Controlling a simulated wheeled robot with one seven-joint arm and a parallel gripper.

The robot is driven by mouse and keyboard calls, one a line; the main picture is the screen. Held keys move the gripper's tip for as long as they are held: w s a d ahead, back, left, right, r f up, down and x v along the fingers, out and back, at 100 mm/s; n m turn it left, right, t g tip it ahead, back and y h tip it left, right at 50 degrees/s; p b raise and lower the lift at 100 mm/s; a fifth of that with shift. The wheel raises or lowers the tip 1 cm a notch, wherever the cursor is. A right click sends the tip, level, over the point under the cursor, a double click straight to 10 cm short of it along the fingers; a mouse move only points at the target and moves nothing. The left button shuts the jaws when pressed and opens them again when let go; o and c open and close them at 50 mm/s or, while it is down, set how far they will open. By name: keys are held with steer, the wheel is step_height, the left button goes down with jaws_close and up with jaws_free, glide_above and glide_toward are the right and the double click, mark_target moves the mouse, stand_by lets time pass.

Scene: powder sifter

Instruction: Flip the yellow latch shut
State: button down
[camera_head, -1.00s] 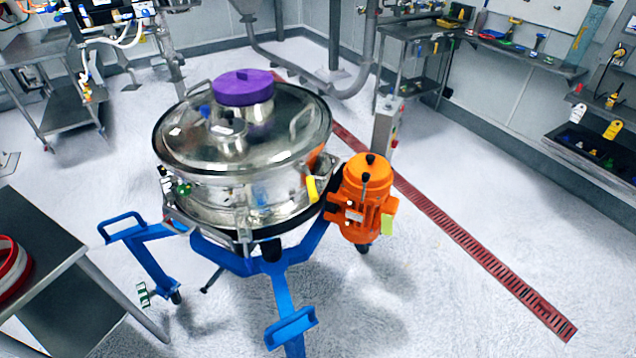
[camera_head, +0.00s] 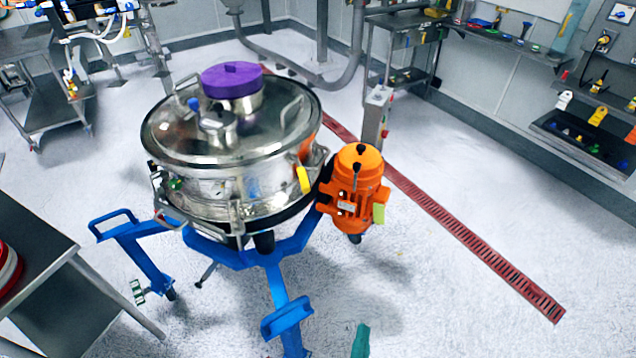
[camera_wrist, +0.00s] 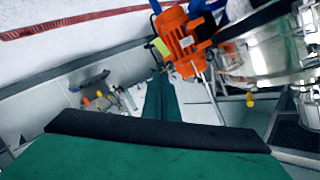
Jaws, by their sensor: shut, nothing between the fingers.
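The yellow latch (camera_head: 304,180) is on the right front side of the round steel sifter (camera_head: 205,190), just left of the orange motor (camera_head: 358,180). Its handle stands nearly upright against the rim; I cannot tell whether it is open or shut. My gripper (camera_wrist: 163,88) shows in the wrist view as green fingers closed together, with nothing held. Its green tip also shows at the bottom edge of the head view (camera_head: 361,340), low and right of the sifter, well apart from the latch. In the wrist view the motor (camera_wrist: 185,42) is ahead, upper right.
A blue stand (camera_head: 275,285) carries the sifter, with legs reaching toward me. A purple cap (camera_head: 231,82) tops the lid. A steel table (camera_head: 45,255) is at the left. A red floor drain (camera_head: 470,240) runs along the right, with open floor around it.

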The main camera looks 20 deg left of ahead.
mark_target(300, 172)
steer(key=w+a+r+m+y, duration=0.1)
steer(key=w+a+r+y, duration=0.15)
steer(key=w+r, duration=0.35)
steer(key=w+a+r+y, duration=0.2)
steer(key=w+r+y, duration=0.15)
steer(key=w, duration=0.55)
steer(key=w+a+r+n+g+y, duration=0.1)
steer(key=w+a+r+y, duration=0.1)
steer(key=r, duration=0.5)
steer(key=w+a+r+n+g+y, duration=0.1)
steer(key=a+r+g+y, duration=0.1)
steer(key=r, duration=0.6)
steer(key=shift+w+a+y, duration=0.2)
steer(key=shift+w+y, duration=0.15)
steer(key=shift+y, duration=0.15)
steer(key=w+a+f, duration=0.2)
steer(key=w+a, duration=0.3)
steer(key=a, duration=0.5)
steer(key=shift+f, duration=0.15)
steer(key=shift+w+a, duration=0.15)
